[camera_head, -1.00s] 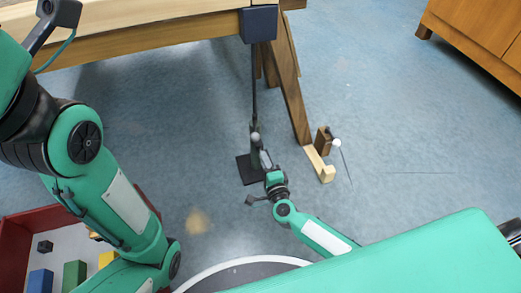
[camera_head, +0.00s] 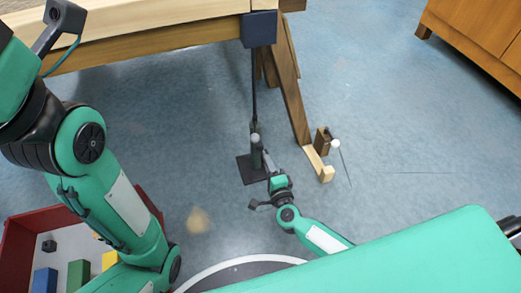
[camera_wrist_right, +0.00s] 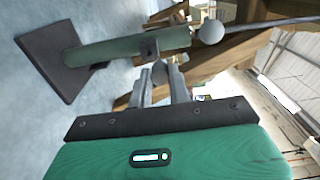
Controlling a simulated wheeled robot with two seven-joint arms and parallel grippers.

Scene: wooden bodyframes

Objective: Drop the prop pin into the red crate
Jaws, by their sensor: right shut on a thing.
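The prop stand (camera_head: 245,175) has a dark square base plate, a green tube (camera_wrist_right: 105,50) and a thin dark rod reaching up to the table's corner block. My right gripper (camera_wrist_right: 160,85) is beside the tube, its fingers shut around the prop pin, whose grey ball head (camera_wrist_right: 160,72) shows between the fingertips. Its shaft is mostly hidden; a small dark bracket on the tube is just beyond it, and I cannot tell whether the pin is still in it. The red crate (camera_head: 14,262) is at lower left, partly behind my left arm.
The crate holds blue, green, yellow and dark blocks. A wooden table (camera_head: 150,47) spans the top left, with a splayed leg (camera_head: 290,100). A wooden piece with a white ball (camera_head: 335,143) stands near its foot. A cabinet (camera_head: 475,30) is at upper right. Floor right of the leg is mostly clear.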

